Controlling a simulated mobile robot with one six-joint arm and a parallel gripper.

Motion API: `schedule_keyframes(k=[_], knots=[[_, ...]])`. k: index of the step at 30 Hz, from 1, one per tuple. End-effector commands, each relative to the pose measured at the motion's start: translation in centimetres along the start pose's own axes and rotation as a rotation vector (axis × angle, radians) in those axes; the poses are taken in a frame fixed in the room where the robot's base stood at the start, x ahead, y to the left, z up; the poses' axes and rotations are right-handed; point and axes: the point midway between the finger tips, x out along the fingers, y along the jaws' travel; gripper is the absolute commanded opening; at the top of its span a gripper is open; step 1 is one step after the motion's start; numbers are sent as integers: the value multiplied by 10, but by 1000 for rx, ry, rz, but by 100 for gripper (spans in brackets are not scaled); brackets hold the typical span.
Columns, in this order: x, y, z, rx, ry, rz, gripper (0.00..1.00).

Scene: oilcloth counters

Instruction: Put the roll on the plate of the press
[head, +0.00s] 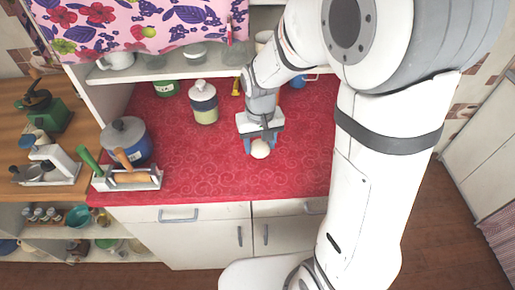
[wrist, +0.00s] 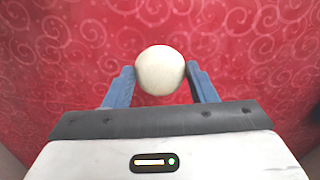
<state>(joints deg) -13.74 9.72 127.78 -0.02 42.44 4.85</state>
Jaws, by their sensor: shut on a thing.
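A round, cream-white roll (head: 260,149) is between the blue fingers of my gripper (head: 261,145), over the middle of the red counter. In the wrist view the roll (wrist: 160,71) sits at the fingertips, with one finger of my gripper (wrist: 160,80) against each side. I cannot tell whether it touches the counter. At the left, a white device with a round grey part (head: 35,172) stands on the wooden counter; it may be the press, but it is too small to tell, and its plate is not clear.
A grey caddy (head: 127,180) with green- and tan-handled tools stands at the red counter's left front corner, before a blue pot (head: 126,143). A white-and-yellow jar (head: 203,103) and green tin (head: 166,88) stand further back. The red cloth (head: 215,170) around my gripper is clear.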

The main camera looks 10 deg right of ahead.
Motion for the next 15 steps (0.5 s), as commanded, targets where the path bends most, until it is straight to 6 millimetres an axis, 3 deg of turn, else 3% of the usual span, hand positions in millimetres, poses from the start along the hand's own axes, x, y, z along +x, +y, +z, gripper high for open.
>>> schedule_keyframes(k=[6,15], knots=[[28,0,1,-1,-3,0,29],[31,-1,0,-2,-1,0,29]])
